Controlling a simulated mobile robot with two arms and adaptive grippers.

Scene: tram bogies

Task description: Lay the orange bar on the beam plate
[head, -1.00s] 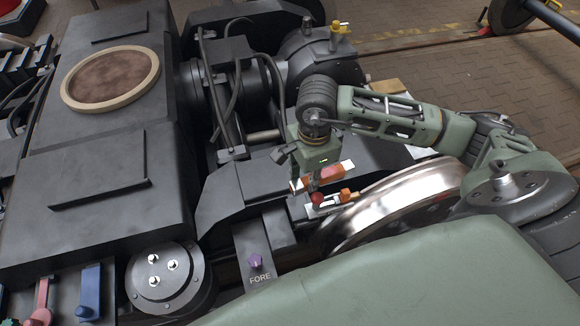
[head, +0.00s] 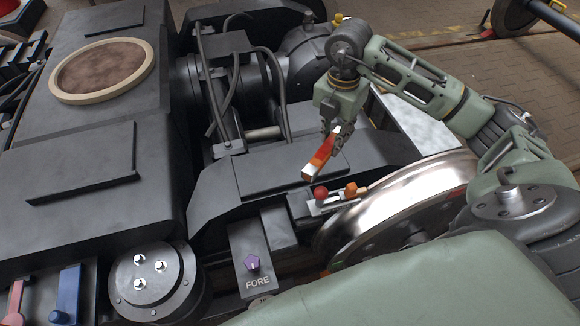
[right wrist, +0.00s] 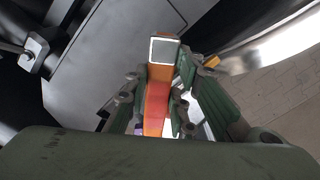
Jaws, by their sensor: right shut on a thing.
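The orange bar (head: 322,155) has white ends. My right gripper (head: 335,137) is shut on it and holds it in the air, slanting down to the left in the head view. In the right wrist view the bar (right wrist: 157,97) sits between the two green fingers, with its white end (right wrist: 164,50) pointing away from the wrist. A flat dark plate (head: 270,174) lies on the bogie's side beam, just left of and below the bar; I take it as the beam plate. It looks bare, and the bar appears clear of it. My left gripper is not in view.
A purple knob (head: 252,262) sits on the FORE bracket. Black hoses (head: 275,85) arch behind the plate.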

